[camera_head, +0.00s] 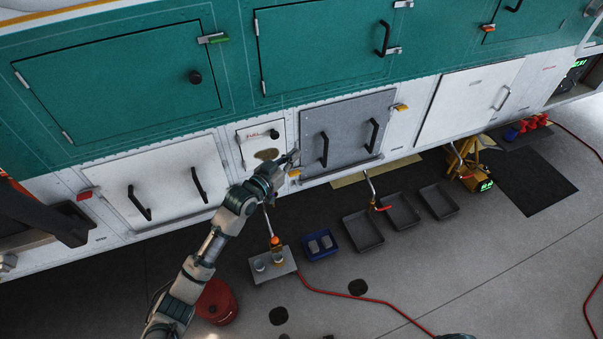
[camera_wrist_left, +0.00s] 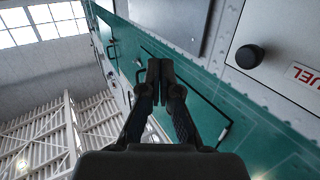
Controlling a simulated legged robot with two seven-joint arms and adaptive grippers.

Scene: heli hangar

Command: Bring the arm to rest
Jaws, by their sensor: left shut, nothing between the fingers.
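My left arm reaches up from the bottom of the head view. Its gripper (camera_head: 291,157) is near the white fuel panel (camera_head: 249,134) and the left edge of the grey door (camera_head: 345,115). In the left wrist view the gripper (camera_wrist_left: 160,62) has its two dark fingers together with nothing between them. The black knob (camera_wrist_left: 249,56) of the fuel panel shows at the upper right there, beside part of the red lettering. The fingers look apart from the panel. My right gripper does not show.
Below the panels stand a small grey stand (camera_head: 272,266) with cups, a blue bin (camera_head: 320,246), several grey trays (camera_head: 363,231) and a red bucket (camera_head: 216,302). A red hose (camera_head: 345,294) runs over the floor. Door handles (camera_head: 374,135) stick out. The floor at right is mostly clear.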

